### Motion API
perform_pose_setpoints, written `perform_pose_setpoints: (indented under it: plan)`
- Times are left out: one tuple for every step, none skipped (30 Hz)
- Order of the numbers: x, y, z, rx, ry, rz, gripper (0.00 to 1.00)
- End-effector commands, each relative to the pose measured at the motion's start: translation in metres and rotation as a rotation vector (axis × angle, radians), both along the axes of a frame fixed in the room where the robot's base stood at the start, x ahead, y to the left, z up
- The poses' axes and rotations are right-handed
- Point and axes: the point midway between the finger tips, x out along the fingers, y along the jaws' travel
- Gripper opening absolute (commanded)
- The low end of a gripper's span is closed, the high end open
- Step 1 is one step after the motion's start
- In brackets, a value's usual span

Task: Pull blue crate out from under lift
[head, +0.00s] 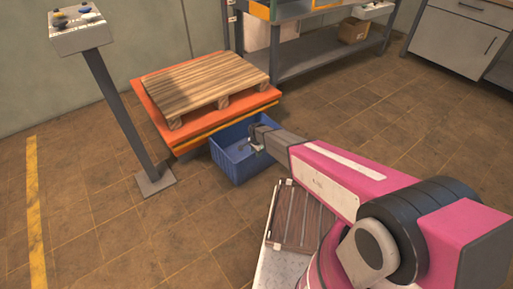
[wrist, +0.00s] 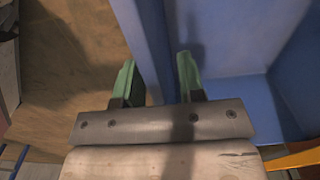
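The blue crate (head: 232,164) stands on the floor at the front right edge of the orange lift (head: 152,104). Part of the crate sticks out in front of the lift, and its far side is hidden under the lift's edge. My gripper (head: 258,143) is at the crate's right-hand wall. In the wrist view my gripper's two green fingers (wrist: 158,78) stand on either side of a blue crate wall (wrist: 150,40). The crate's inside (wrist: 235,95) shows to the right.
A wooden pallet (head: 205,84) lies on the lift. A control post (head: 120,110) stands left of it. A grey workbench (head: 325,62) is behind, with a cardboard box (head: 354,30) on its lower shelf. The tiled floor (head: 370,120) to the right is clear.

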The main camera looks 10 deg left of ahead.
Motion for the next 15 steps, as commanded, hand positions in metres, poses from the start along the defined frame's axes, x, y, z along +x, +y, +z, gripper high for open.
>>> perform_pose_setpoints:
  plan:
    - [0.0005,0.0004,-0.0071,-0.001,0.001,0.000,0.36]
    - [0.0005,0.0003,-0.0096,-0.001,0.001,0.000,0.36]
    - [0.0003,0.0002,-0.0120,-0.001,0.001,0.000,0.36]
    - [0.0002,0.0001,-0.0133,-0.001,0.001,0.000,0.36]
    - [0.0001,0.0001,-0.0142,-0.001,0.001,0.000,0.36]
    - [0.0000,0.0000,-0.0149,-0.001,0.001,0.000,0.36]
    - [-0.0001,-0.0001,-0.0151,-0.001,0.001,0.000,0.36]
    - [-0.0002,-0.0001,-0.0152,0.000,0.000,0.000,0.36]
    - [-0.0002,-0.0001,-0.0151,0.000,0.000,0.000,0.36]
    - [-0.0003,-0.0002,-0.0149,0.000,0.000,0.000,0.36]
    - [-0.0003,-0.0002,-0.0149,0.000,0.000,0.000,0.36]
    - [-0.0003,-0.0002,-0.0148,0.000,0.000,0.000,0.36]
    - [-0.0003,-0.0002,-0.0148,0.000,0.000,0.000,0.36]
    - [-0.0003,-0.0002,-0.0148,0.000,0.000,0.000,0.30]
    - [-0.0003,-0.0002,-0.0148,0.000,0.000,0.000,0.17]
